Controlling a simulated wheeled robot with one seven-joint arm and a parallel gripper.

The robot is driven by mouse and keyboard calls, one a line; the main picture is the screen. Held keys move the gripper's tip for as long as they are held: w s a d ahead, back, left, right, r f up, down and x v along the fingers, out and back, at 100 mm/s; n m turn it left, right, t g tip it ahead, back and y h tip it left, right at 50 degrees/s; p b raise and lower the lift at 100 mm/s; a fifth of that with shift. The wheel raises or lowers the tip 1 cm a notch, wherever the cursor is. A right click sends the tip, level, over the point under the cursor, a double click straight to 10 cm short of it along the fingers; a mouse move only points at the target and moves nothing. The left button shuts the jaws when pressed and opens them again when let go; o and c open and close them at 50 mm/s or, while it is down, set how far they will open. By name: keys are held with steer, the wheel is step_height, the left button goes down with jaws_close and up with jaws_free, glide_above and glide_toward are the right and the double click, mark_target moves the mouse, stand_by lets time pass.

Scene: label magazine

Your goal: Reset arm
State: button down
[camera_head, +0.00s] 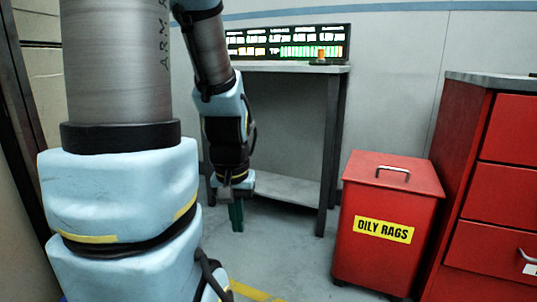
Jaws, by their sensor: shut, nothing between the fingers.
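My arm fills the left side of the head view, with light blue padded covers and grey sleeves. Its far end hangs down in front of a dark-framed table (328,150). My gripper (236,226) points down at the end, with dark green fingers close together. It is shut and shows nothing between the fingers. It hangs in front of the table's lower shelf and floor, apart from the things around it.
A red bin (375,265) labelled OILY RAGS stands right of the table. A red drawer cabinet (495,190) is at the far right. A lit display panel (290,42) and a small orange object (321,54) are at the table's back. Grey floor (290,250) is open in front.

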step_height(320, 180, up, 35)
steer(key=p, duration=3.3)
steer(key=shift+p, duration=0.3)
